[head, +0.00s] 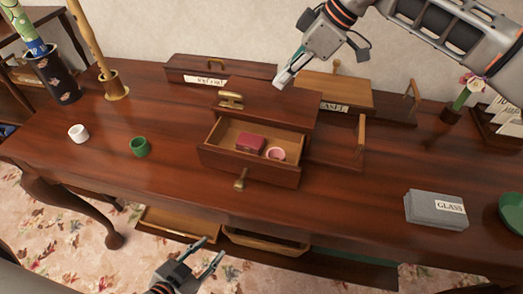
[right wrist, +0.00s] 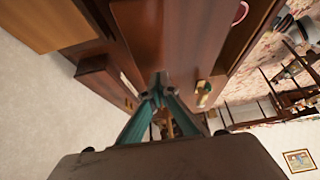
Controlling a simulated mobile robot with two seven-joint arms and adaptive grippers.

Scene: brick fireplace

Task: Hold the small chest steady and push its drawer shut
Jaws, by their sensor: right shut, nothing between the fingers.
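The small chest (head: 275,105) is dark wood with a brass handle (head: 231,99) on its top. It stands in the middle of the table. Its drawer (head: 212,155) is pulled out towards me, with a brass knob (head: 240,181) on the front. A dark pink box (head: 250,143) and a pink ring-like item (head: 275,154) lie in it. My right gripper (head: 280,83) is shut and empty at the chest's back right top edge; its tips show beside the chest top in the right wrist view (right wrist: 160,82). Contact cannot be told. My left gripper (head: 213,246) is open and empty, in front of the table, away from the knob.
A white cup (head: 78,133) and a green cup (head: 140,147) stand left of the chest. Other wooden boxes (head: 335,90) stand behind and right of the chest. Open table drawers (head: 180,223) jut out below the front edge.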

